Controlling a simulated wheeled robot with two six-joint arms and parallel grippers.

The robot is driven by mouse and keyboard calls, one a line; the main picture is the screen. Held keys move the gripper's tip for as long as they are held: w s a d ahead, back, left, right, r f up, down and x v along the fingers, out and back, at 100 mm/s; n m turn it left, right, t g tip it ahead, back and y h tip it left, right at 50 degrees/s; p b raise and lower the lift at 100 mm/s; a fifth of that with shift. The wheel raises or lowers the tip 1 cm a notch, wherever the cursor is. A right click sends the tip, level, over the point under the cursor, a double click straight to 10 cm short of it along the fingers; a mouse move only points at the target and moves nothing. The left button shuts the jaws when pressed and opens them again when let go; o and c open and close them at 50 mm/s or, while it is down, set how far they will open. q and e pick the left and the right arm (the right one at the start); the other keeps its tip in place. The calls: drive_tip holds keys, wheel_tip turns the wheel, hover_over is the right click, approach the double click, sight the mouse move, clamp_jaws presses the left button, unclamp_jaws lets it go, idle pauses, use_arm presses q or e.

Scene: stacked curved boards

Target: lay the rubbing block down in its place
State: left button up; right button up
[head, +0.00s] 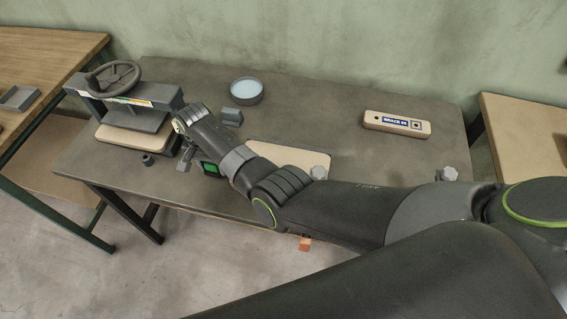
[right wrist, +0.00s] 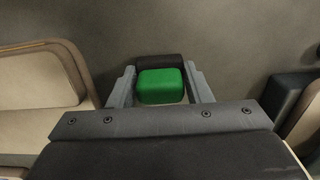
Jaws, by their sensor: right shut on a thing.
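The rubbing block (right wrist: 160,86) is green with a dark part at its far side. It sits between the two grey fingers of my right gripper (right wrist: 158,82), which is shut on it. In the head view the rubbing block (head: 210,169) shows as a green face with dark edges at the table's front, right of the press. My right gripper (head: 197,164) points down there, its fingers partly hidden by my own wrist. I cannot tell whether the block touches the table. No marked place for it can be made out. My left gripper is not in view.
A press with a handwheel (head: 112,78) stands at the left over a pale board (head: 117,137). A grey block (head: 231,116), a round dish (head: 246,91) and a labelled wooden board (head: 397,124) lie behind. Another pale board (head: 290,158) lies partly under my arm. The back middle is free.

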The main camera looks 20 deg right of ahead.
drive_tip(key=shift+f+b, duration=0.5)
drive_tip(key=shift+f, duration=0.2)
drive_tip(key=o, duration=1)
drive_tip(key=shift+r, duration=0.15)
drive_tip(key=shift+r+p, duration=0.5)
drive_tip(key=shift+r, duration=8.15)
